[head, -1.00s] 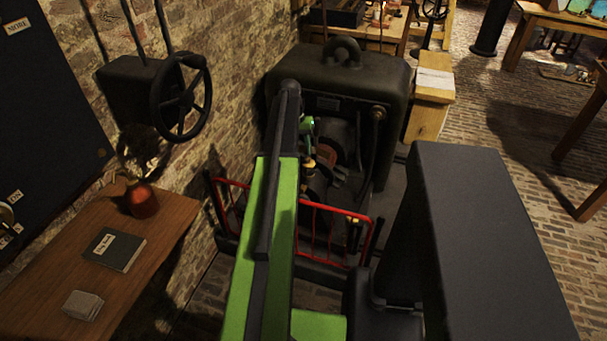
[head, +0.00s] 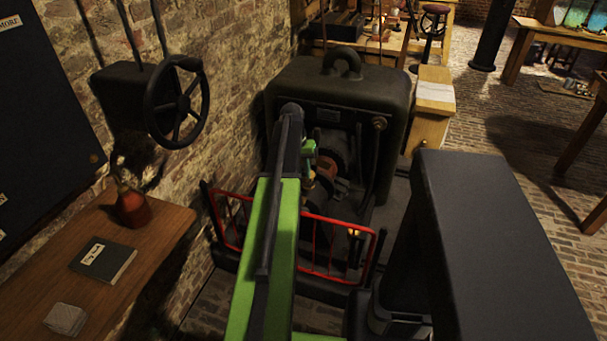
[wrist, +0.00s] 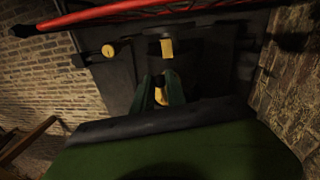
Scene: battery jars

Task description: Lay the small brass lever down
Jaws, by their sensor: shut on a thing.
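My gripper (wrist: 159,90) shows in the wrist view as two dark green fingers close together. Its jaws are shut on a small brass-coloured piece (wrist: 160,97), which I take to be the small brass lever; the fingers hide much of it. A yellow block (wrist: 167,48) stands just beyond the fingertips, and a round yellow knob (wrist: 108,50) is to the left. In the head view my gripper (head: 309,150) is at the front of the big dark machine (head: 345,92), mostly hidden behind my green arm. I cannot make out the lever's tilt there.
A red railing (head: 335,246) runs before the machine, below my arm. A brick wall and a black handwheel (head: 178,100) are on the left. A wooden table (head: 165,225) holds a red-brown vessel (head: 131,208) and a dark book (head: 104,260).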

